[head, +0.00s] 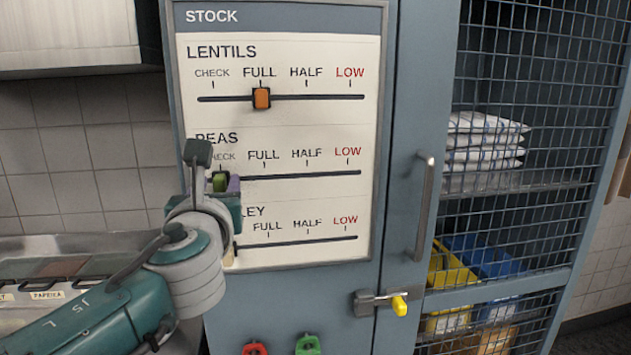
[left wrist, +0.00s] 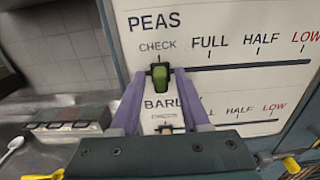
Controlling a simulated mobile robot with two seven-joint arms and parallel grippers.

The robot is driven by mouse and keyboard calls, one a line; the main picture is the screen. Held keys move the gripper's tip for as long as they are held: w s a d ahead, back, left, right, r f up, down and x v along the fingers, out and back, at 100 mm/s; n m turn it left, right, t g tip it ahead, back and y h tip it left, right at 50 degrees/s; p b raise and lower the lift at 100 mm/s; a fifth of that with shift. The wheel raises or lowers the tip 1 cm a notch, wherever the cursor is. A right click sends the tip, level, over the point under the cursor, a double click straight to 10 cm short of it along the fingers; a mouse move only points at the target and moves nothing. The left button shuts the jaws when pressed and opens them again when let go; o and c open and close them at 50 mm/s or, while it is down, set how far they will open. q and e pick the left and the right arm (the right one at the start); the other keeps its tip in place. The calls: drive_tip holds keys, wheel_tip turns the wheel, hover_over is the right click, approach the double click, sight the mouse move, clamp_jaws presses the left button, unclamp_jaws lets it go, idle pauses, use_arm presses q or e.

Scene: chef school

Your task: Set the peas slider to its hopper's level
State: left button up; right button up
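The stock board (head: 300,200) has rows for lentils, peas and a partly hidden third row. The green peas slider (head: 219,182) stands at CHECK, the left end of its dark track (head: 300,175). In the left wrist view the green slider (left wrist: 160,78) sits directly below the CHECK label. My left gripper (head: 226,183) is at this slider. Its purple fingers (left wrist: 160,76) are one on each side of the knob, with small gaps apparent, so it looks open. My right gripper is not in view. No peas hopper or its level is visible in either view.
The orange lentils slider (head: 261,98) is at FULL. My left arm covers the left end of the barley row. A door handle (head: 425,208) and a latch with a yellow knob (head: 399,306) are to the right, beside a mesh cabinet (head: 530,150). Spice containers (head: 45,285) stand lower left.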

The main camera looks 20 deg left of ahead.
use_arm(q)
clamp_jaws()
idle(1.2)
